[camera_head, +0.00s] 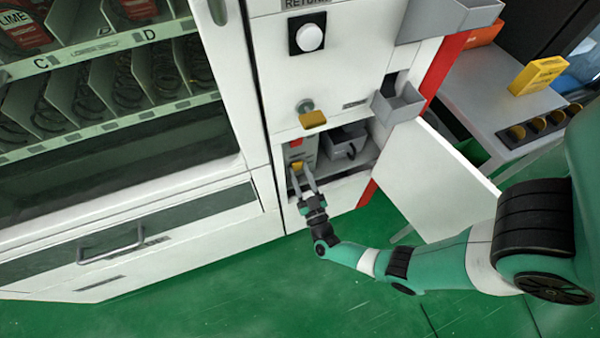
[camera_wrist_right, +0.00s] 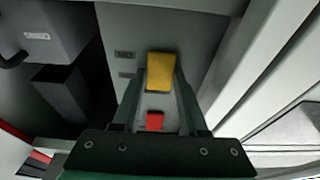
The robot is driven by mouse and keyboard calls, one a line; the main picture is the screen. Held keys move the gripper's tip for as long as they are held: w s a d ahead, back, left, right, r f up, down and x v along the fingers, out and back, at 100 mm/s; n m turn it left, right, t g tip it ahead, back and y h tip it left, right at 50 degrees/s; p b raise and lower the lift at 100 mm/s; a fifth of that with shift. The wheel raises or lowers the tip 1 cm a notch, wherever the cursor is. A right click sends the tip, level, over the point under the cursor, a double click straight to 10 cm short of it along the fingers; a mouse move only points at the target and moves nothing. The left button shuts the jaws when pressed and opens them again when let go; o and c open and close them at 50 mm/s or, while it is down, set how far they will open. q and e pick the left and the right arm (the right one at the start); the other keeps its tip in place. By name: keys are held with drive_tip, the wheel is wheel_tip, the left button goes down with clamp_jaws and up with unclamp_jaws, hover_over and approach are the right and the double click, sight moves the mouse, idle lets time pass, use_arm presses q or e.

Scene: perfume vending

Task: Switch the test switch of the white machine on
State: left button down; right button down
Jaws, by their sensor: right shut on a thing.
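The white machine (camera_head: 345,60) stands in front of me, with its small lower door (camera_head: 430,180) swung open to the right. Inside the opening is a grey panel with a yellow switch (camera_head: 297,167) and a red switch (camera_head: 296,142). In the right wrist view the yellow switch (camera_wrist_right: 161,71) sits between my fingertips, and the red switch (camera_wrist_right: 155,121) shows between the fingers. My right gripper (camera_head: 301,177) is inside the opening, shut on the yellow switch. Which switch is the test switch cannot be read. My left gripper is not in view.
A grey box (camera_head: 345,142) sits in the compartment beside the panel. A key with a yellow tag (camera_head: 312,119) sticks out above the opening. The open door stands close to my right arm. A table (camera_head: 480,90) with a yellow box (camera_head: 538,75) is at the right.

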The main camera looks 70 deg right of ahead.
drive_tip(key=shift+c, duration=2.2)
unclamp_jaws()
drive_tip(key=v, duration=1.1)
drive_tip(key=shift+s+a+p, duration=0.2)
drive_tip(key=shift+a+p, duration=0.05)
drive_tip(key=shift+p, duration=0.1)
